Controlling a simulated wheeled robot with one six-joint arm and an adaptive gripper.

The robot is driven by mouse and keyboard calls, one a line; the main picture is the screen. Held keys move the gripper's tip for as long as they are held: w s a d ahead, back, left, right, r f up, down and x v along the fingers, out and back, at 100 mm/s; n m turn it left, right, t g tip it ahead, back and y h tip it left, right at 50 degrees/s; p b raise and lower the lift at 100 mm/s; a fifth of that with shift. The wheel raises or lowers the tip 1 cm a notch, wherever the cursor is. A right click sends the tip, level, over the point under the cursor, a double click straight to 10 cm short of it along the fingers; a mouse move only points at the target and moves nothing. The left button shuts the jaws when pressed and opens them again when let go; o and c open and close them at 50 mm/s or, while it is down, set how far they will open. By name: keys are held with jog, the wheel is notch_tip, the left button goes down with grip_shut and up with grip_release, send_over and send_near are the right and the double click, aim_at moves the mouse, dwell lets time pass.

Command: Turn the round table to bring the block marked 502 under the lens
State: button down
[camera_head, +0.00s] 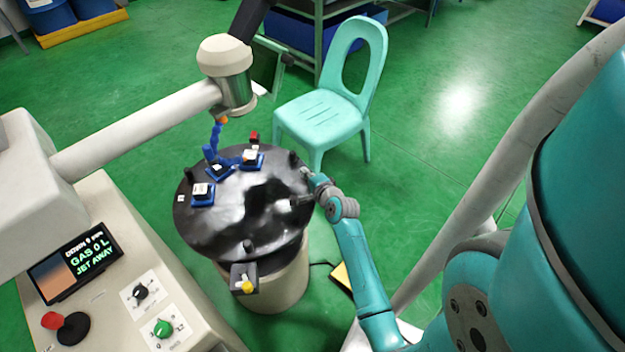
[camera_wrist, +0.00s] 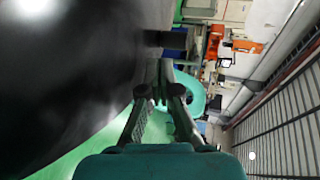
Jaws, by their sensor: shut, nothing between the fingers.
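The round table (camera_head: 232,218) is a glossy black disc on a pale drum; it fills the left of the wrist view (camera_wrist: 60,90). Blocks in blue holders sit on its far and left part: a left block (camera_head: 201,189), a middle block (camera_head: 217,167) and a right block (camera_head: 251,157). Their marks are too small to read, so I cannot tell which is 502. Black pegs stand near the rim, one at the right (camera_head: 293,158). My gripper (camera_head: 306,174) is shut and empty at the right rim; in the wrist view its fingertips (camera_wrist: 163,88) are close to a dark peg (camera_wrist: 166,39).
A control console (camera_head: 110,270) stands at left. A small box with a yellow knob (camera_head: 244,277) is at the near rim. A turquoise chair (camera_head: 325,110) stands behind.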

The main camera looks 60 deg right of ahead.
aim_at(295, 159)
jog(key=shift+r+x, duration=0.2)
jog(key=shift+x, duration=0.65)
jog(key=shift+r+x, duration=0.15)
jog(key=shift+x, duration=0.7)
jog(key=shift+r+x, duration=0.2)
jog(key=shift+x, duration=0.65)
jog(key=shift+w, duration=0.15)
jog(key=shift+w+d, duration=0.5)
jog(key=shift+w, duration=0.3)
jog(key=shift+s, duration=0.1)
